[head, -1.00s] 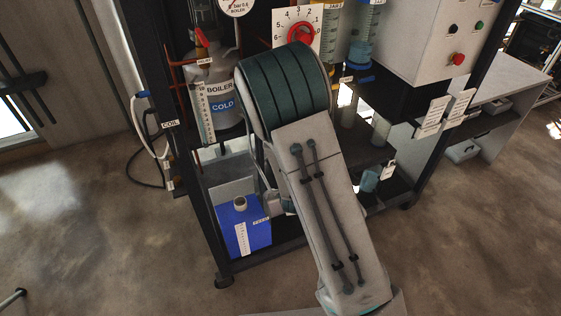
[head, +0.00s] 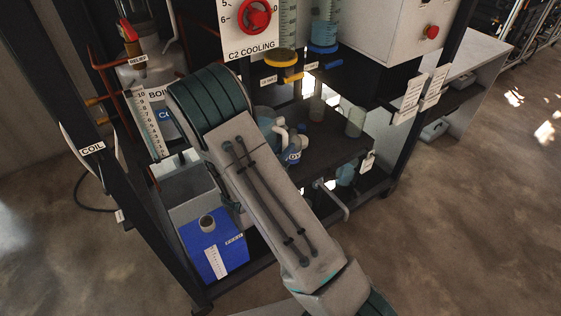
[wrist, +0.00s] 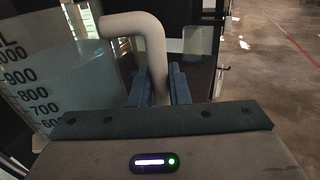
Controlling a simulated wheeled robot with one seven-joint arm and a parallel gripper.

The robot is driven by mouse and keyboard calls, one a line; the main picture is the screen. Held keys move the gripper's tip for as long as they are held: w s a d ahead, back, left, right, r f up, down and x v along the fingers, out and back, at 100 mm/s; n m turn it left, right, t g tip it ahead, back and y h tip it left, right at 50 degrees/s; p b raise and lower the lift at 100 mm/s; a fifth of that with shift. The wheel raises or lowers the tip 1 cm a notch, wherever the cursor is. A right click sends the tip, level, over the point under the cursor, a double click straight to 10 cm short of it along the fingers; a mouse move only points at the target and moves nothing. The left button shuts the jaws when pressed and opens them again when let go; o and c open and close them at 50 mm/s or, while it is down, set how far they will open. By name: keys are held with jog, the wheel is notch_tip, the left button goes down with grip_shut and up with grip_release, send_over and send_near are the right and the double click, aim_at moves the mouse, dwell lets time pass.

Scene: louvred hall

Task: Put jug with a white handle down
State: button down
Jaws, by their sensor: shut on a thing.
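The jug (wrist: 60,85) fills the left of the wrist view: clear, with dark volume marks and pale blue liquid inside. Its thick off-white handle (wrist: 153,50) runs down between the blue fingers of my gripper (wrist: 158,85), which is shut on it. In the head view the jug (head: 265,114) shows partly beyond my arm, at the left part of the dark middle shelf (head: 335,140) of the rig. My gripper (head: 296,146) is there beside it, partly covered. The jug looks about upright; its base is hidden, so I cannot tell whether it touches the shelf.
A light blue vessel (head: 345,173) is lower down. A blue feed tank (head: 207,250) sits at lower left. Yellow (head: 280,58) and blue-based columns hang above; dark frame posts flank the shelf.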

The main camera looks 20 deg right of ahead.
jog(key=shift+f, duration=2.45)
jog(key=shift+f+b, duration=0.1)
jog(key=shift+b, duration=0.25)
jog(key=c, duration=1.8)
grip_release()
jog(key=shift+f, duration=0.15)
jog(key=o, duration=0.4)
